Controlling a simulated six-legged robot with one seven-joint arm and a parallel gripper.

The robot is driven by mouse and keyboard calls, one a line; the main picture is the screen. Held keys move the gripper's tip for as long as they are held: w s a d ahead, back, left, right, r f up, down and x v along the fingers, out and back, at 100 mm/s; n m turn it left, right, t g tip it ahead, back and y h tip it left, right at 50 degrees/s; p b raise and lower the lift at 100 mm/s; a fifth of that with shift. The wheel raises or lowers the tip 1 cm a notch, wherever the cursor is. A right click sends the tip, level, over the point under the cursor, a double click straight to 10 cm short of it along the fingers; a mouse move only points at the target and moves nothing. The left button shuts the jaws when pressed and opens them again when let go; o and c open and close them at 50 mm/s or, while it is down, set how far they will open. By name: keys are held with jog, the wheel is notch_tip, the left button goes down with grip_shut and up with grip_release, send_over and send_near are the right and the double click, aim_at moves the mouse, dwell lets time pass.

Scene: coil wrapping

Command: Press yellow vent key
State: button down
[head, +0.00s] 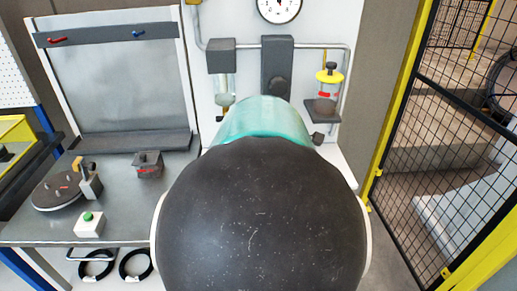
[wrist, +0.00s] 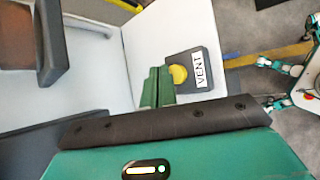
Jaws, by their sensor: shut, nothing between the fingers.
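The yellow vent key (wrist: 179,74) is a round button on a dark grey block, beside a white VENT label (wrist: 200,70), in the wrist view. My gripper (wrist: 158,71) shows there as two green fingers side by side, shut and empty. Its fingertips are just left of the yellow key in the picture. I cannot tell whether they touch it or how high they are above it. In the head view I do not make out the vent key or my fingers; my own arm covers the middle.
In the head view, a bench (head: 125,215) at left carries a round plate with pegs (head: 60,188), a dark block (head: 148,164) and a green-button box (head: 89,224). A jar with a yellow lid (head: 329,76) and a gauge (head: 279,8) are behind. A mesh fence (head: 445,130) stands right.

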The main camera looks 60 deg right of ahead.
jog(key=shift+f, duration=0.15)
dwell(0.4)
jog(key=shift+f, duration=0.3)
jog(key=shift+f, duration=0.5)
dwell(0.7)
dwell(0.4)
jog(key=shift+r, duration=0.95)
jog(key=shift+r, duration=0.1)
jog(key=shift+r, duration=2.4)
